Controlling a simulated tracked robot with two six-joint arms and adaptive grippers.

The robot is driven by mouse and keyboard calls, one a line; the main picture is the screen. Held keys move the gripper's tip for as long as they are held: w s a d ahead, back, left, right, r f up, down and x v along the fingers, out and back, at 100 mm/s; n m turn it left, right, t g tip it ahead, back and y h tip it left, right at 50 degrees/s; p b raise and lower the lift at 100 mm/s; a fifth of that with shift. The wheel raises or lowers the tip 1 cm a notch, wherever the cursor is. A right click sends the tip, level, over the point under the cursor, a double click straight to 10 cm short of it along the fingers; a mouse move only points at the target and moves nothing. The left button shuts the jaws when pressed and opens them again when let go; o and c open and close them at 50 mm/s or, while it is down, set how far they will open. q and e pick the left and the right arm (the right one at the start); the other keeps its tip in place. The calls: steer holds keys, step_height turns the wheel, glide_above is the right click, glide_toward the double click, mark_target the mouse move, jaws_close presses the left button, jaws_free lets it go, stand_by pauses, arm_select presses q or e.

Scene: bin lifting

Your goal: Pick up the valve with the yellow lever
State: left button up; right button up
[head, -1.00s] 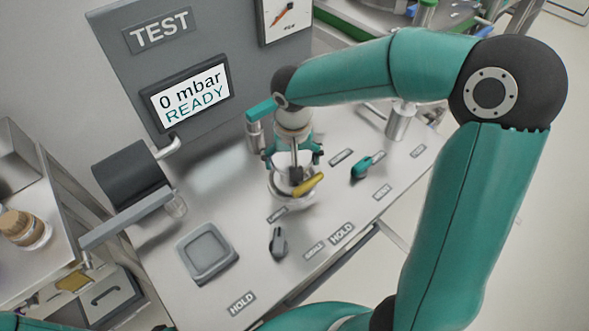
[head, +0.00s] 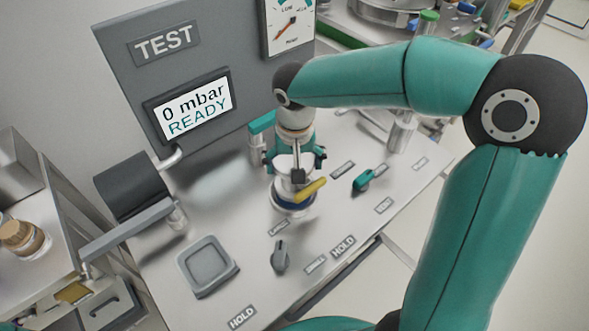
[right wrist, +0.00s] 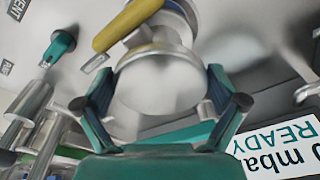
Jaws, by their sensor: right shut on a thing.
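The valve (head: 288,164) stands on the bench in the head view, under my right gripper (head: 296,158). In the right wrist view, the valve's round metal body (right wrist: 158,82) lies between both fingers of my right gripper (right wrist: 160,74), with the yellow lever (right wrist: 125,24) beyond. The right gripper is shut on the valve. Whether the valve's base is clear of the bench cannot be told. My left gripper is not in view.
The bench (head: 235,235) carries a grey square tray (head: 208,266), a grey knob (head: 280,257) and a teal knob (head: 364,181). A test panel (head: 130,75) reading 0 mbar READY stands behind. A dark cylinder on an arm (head: 133,184) is at left.

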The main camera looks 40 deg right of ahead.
step_height(320, 180, up, 17)
steer(key=shift+p, duration=0.35)
steer(key=shift+r, duration=0.2)
step_height(320, 180, up, 5)
steer(key=p, duration=0.5)
stand_by(0.5)
steer(key=shift+f, duration=0.25)
